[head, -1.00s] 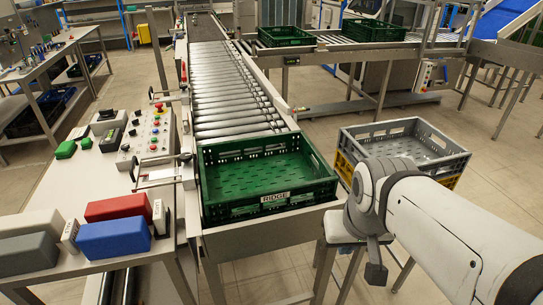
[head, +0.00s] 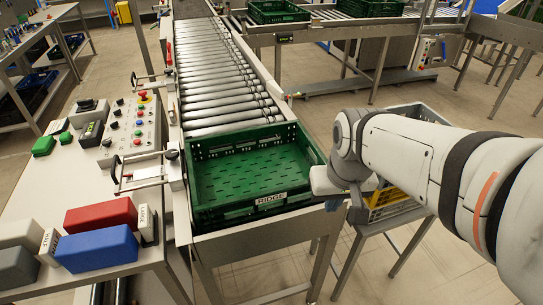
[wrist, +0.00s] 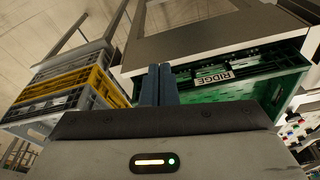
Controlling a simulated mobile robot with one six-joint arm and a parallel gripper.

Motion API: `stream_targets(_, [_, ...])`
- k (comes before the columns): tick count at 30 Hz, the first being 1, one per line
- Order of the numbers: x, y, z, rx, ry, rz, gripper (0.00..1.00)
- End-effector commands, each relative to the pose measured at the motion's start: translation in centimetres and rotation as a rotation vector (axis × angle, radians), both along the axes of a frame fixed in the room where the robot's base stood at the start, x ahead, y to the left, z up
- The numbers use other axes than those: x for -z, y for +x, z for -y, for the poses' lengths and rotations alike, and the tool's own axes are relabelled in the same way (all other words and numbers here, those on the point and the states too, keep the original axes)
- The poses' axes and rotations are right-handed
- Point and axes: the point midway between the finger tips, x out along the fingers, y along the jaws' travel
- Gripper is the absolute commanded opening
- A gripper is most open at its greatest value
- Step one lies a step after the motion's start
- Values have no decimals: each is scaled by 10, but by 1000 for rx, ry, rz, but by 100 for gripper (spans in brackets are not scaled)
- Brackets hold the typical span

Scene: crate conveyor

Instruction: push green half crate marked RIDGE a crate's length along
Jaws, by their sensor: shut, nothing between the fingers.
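The green half crate (head: 222,214) marked RIDGE sits upright and empty at the near end of the roller conveyor. Its white RIDGE label (head: 271,199) faces me. In the wrist view the crate (wrist: 245,91) is right of the fingers, its label (wrist: 213,75) tilted. My gripper (head: 334,203) is at the crate's near right corner, low beside its front side. In the wrist view the two dark blue fingers of my gripper (wrist: 159,84) are together with nothing between them. I cannot tell whether they touch the crate.
The rollers (head: 218,75) behind the crate are clear. A control panel (head: 130,125) and a clamp-like fitting (head: 140,175) are on the left. Red (head: 101,215) and blue (head: 96,249) blocks lie on the left bench.

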Motion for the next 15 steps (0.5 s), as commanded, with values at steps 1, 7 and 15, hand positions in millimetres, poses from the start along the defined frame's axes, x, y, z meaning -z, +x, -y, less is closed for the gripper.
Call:
stream_targets(1, [0,16,-10,-30,-2,-30,0])
stream_targets(7, [19,69,-52,-127,-14,-120,0])
stream_targets(15, [51,106,-95,-209,-31,-195,0])
